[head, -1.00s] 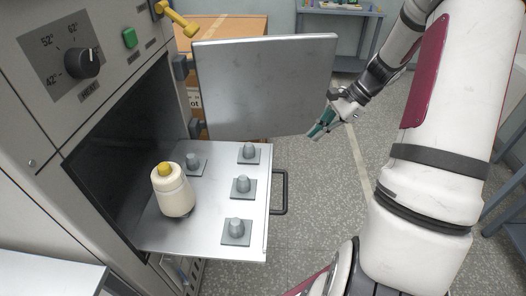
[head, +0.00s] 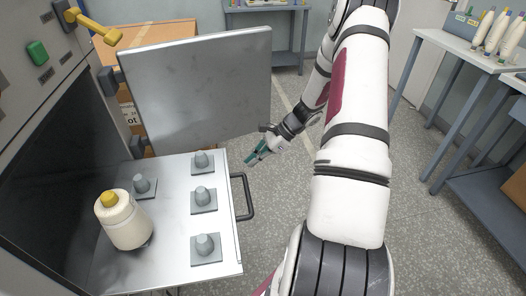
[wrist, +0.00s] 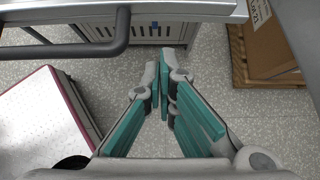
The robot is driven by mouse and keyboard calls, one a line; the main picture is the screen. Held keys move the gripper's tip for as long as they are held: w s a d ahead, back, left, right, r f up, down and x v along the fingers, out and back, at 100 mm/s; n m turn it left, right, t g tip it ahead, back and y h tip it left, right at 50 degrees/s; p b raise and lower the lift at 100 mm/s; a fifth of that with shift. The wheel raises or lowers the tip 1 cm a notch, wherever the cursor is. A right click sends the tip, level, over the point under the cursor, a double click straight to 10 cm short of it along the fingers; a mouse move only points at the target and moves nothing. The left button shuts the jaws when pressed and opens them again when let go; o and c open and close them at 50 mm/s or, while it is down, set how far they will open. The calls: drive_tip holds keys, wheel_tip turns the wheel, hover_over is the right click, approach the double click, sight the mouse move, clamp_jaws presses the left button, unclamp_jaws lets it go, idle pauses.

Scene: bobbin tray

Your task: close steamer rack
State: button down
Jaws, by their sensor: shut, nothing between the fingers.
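The steamer rack (head: 170,262) is a metal tray pulled out of the dark cabinet opening, with a dark bar handle (head: 250,199) on its outer edge. One cream bobbin (head: 126,226) with a yellow top stands on it. Several grey pegs on square plates are empty, such as the middle peg (head: 203,197). My gripper (head: 250,161) has teal fingers, is shut and empty, and is just beyond the handle in the picture, apart from it. In the wrist view, the handle (wrist: 118,38) shows at upper left, ahead of my gripper (wrist: 168,62).
The open steamer door (head: 205,90) stands behind the rack, its free edge near my gripper. A yellow latch handle (head: 95,26) is on the cabinet. A table with bobbins (head: 455,45) stands right. Floor between is clear.

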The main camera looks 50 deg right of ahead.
sight(116, 184)
drive_tip(key=a, duration=0.1)
drive_tip(key=w+a, duration=0.2)
drive_tip(key=shift+w+a+f, duration=0.25)
drive_tip(key=shift+a, duration=0.15)
drive_tip(key=w+a+b, duration=0.1)
drive_tip(key=w+a, duration=0.6)
drive_tip(key=a, duration=0.3)
drive_tip(key=w+a+b, duration=0.2)
drive_tip(key=w+a, duration=0.5)
drive_tip(key=a, duration=0.4)
drive_tip(key=w+a+b, duration=0.1)
drive_tip(key=w+a, duration=0.6)
drive_tip(key=a, duration=0.4)
drive_tip(key=shift+w+a+b, duration=0.1)
drive_tip(key=shift+w+b, duration=0.25)
drive_tip(key=shift+b, duration=0.05)
drive_tip(key=shift+w+a, duration=0.4)
drive_tip(key=shift+a, duration=0.2)
drive_tip(key=shift+r, duration=0.1)
